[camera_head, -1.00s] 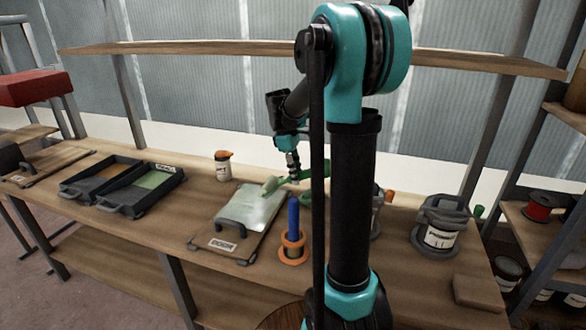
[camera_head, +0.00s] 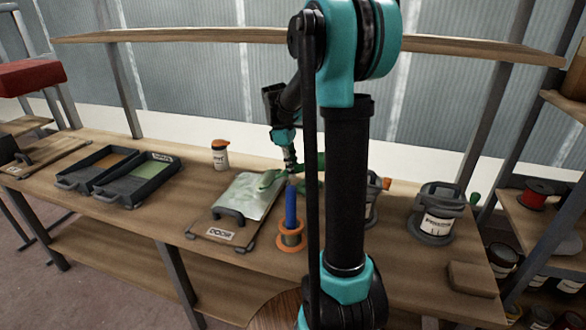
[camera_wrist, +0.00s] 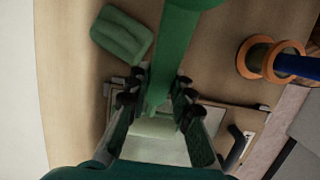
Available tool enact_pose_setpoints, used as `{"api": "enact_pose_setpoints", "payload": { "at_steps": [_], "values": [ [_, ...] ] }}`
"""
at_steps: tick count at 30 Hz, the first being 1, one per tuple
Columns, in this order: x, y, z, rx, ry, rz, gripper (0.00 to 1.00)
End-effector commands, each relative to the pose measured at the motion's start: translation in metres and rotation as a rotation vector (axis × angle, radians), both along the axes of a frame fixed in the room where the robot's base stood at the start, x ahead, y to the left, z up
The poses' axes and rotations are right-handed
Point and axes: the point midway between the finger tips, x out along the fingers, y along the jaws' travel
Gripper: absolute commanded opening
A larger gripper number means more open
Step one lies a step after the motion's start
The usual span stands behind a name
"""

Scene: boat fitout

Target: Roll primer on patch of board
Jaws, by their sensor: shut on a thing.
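The board (camera_head: 205,228), labelled and with a dark handle, lies on the bench. Its pale green patch (camera_head: 246,198) also shows in the wrist view (camera_wrist: 155,150). My gripper (camera_head: 291,168) is at the far right corner of the board. In the wrist view my gripper (camera_wrist: 155,108) is shut on a green roller (camera_wrist: 175,55), whose handle runs between the fingers. In the head view the green roller's near end (camera_head: 270,180) is over the patch's far right part. I cannot tell if it touches. My arm hides part of the roller.
Two dark trays, one with brown content (camera_head: 97,168) and one with green (camera_head: 142,183), stand left. A white orange-capped bottle (camera_head: 220,156) stands behind the board. A blue rod (camera_head: 291,208) in an orange-rimmed spool (camera_head: 291,236) stands close right. A green block (camera_wrist: 122,35) lies nearby.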

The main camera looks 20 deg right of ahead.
Motion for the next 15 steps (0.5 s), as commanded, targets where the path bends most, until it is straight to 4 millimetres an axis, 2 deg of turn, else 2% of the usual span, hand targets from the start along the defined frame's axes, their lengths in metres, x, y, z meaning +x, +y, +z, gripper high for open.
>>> {"api": "enact_pose_setpoints", "payload": {
  "at_steps": [15],
  "values": [
    [0.0004, 0.0, -0.0096, 0.0, 0.0, 0.0, 0.0]
  ]
}}
